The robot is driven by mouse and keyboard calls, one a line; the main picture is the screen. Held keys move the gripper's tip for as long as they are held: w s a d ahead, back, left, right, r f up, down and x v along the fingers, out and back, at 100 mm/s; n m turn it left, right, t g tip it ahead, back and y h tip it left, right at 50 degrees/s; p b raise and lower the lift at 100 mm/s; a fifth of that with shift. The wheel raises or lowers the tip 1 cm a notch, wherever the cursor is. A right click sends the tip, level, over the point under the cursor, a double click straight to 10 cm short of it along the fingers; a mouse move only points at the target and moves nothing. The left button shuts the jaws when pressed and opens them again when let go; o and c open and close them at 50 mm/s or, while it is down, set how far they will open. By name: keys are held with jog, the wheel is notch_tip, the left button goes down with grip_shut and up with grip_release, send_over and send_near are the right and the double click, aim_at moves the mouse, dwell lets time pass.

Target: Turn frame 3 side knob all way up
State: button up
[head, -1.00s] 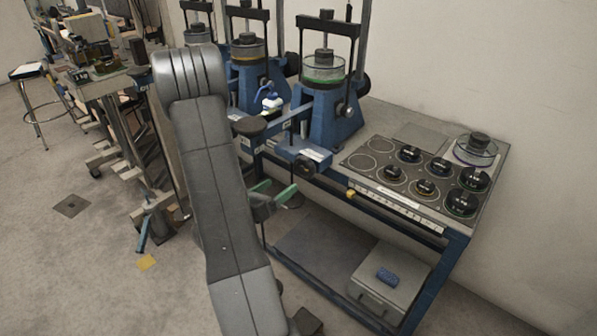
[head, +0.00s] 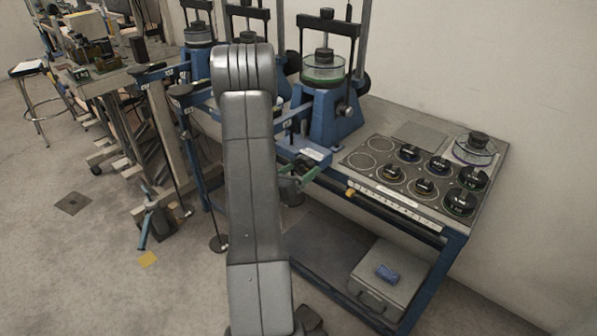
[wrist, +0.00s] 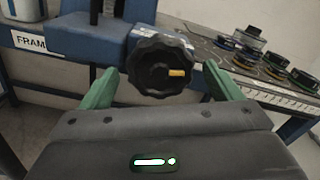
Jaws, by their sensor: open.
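A black scalloped side knob (wrist: 150,62) with a yellow mark on its right side faces me in the wrist view, on the end of a blue beam (wrist: 105,35). A label beside it reads "FRAM"; its number is cut off. The knob seems to belong to the nearest lever frame (head: 338,115), whose glass cell has a green ring. My gripper (wrist: 161,70) is open, its green fingers to the left and right of the knob, with gaps visible.
The bench top (head: 415,132) at right carries several black weights (head: 461,201) and a glass dish (head: 475,150). A grey case (head: 385,280) sits on the lower shelf. Another lever frame (head: 198,35) stands farther left. Floor at left is open.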

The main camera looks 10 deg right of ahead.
jog(key=c, duration=1)
jog(key=shift+f+b, duration=0.15)
jog(key=shift+b, duration=0.2)
jog(key=shift+m+b, duration=0.3)
jog(key=shift+b, duration=0.05)
jog(key=o, duration=1)
jog(key=shift+a, duration=0.1)
jog(key=b+v, duration=0.2)
jog(key=v, duration=1.1)
jog(key=shift+s+a, duration=0.25)
jog(key=shift+s, duration=0.05)
